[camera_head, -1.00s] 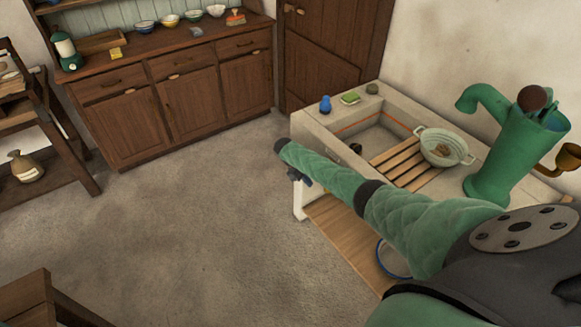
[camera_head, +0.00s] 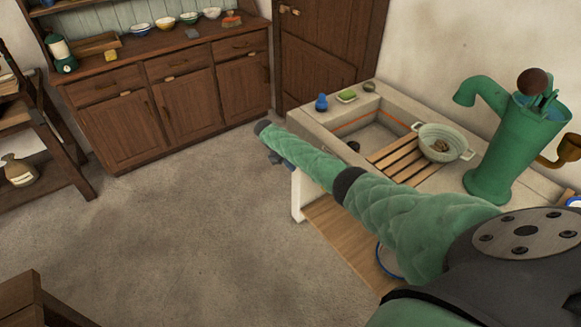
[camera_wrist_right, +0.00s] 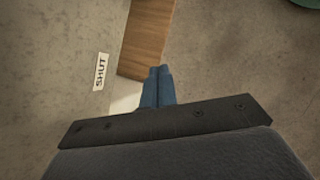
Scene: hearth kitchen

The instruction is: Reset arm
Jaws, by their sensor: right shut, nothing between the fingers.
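My right arm reaches in from the lower right in the head view, its green sleeve passing in front of the stone sink unit (camera_head: 310,125). My right gripper (camera_head: 274,158) is small and partly hidden at the arm's far end, over the floor at the sink's left side. In the right wrist view, my right gripper (camera_wrist_right: 158,72) has its two blue fingers pressed together with nothing between them. My left gripper is in neither view.
The sink holds a wooden slatted rack (camera_head: 405,157) and a pale green colander (camera_head: 441,142). A green hand pump (camera_head: 510,145) stands at the right. A wooden dresser (camera_head: 165,100) with bowls stands at the back. The grey floor (camera_head: 160,240) between is clear.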

